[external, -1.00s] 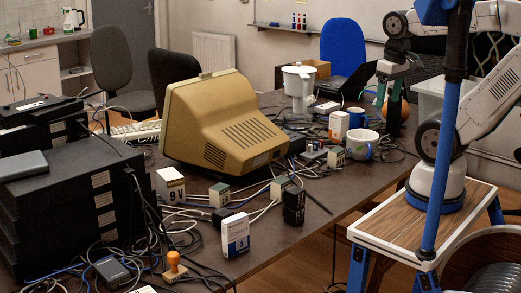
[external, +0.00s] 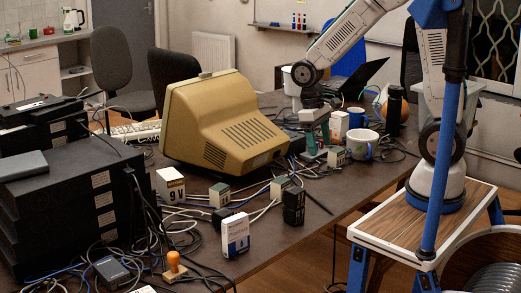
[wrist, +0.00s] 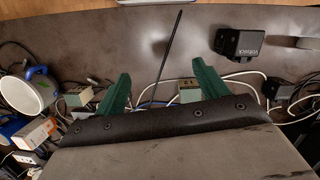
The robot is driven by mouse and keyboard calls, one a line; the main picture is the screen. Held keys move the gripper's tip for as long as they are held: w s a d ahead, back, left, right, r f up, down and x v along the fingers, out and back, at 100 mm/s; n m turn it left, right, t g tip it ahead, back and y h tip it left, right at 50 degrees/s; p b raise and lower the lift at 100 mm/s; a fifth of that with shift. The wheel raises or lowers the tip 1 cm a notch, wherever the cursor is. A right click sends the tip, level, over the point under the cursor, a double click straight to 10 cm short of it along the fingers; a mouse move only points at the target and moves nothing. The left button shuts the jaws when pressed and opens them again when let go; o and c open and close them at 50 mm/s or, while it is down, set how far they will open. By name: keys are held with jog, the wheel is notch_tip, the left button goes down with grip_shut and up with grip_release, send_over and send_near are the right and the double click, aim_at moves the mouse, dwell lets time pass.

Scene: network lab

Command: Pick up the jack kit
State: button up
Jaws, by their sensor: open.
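I cannot tell by a readable label which item is the jack kit. Small pale boxes with greenish tops are candidates: one (external: 280,187) by the monitor's front corner, which also shows in the wrist view (wrist: 190,91) near my right finger, another (external: 336,157) beside the mug, also in the wrist view (wrist: 78,95), and a third (external: 219,195) at the monitor's left front. My gripper (external: 317,148) hangs over the table right of the monitor. In the wrist view its green fingers (wrist: 162,70) are wide apart and hold nothing.
The beige monitor (external: 215,120) stands left of my gripper. A blue-and-white mug (external: 360,145), an orange-and-white box (external: 338,127) and a black bottle (external: 394,110) are to the right. A black box (wrist: 238,42) stands near the table edge. Cables run among the boxes.

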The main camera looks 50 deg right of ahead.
send_over(279, 180)
jog(key=s+d, duration=0.1)
jog(key=s, duration=0.3)
jog(key=w+a+x, duration=0.1)
jog(key=w+x, duration=0.1)
jog(key=x, duration=0.6)
jog(key=w, duration=0.1)
jog(key=w+t, duration=0.1)
jog(key=w+a+f+m+t, duration=0.1)
jog(key=w, duration=0.1)
jog(key=shift+y, duration=0.4)
jog(key=shift+f, duration=0.25)
jog(key=f, duration=0.7)
jog(key=shift+s+d+f, duration=0.1)
jog(key=shift+s+d, duration=0.05)
jog(key=shift+d, duration=0.15)
jog(key=c, duration=1.1)
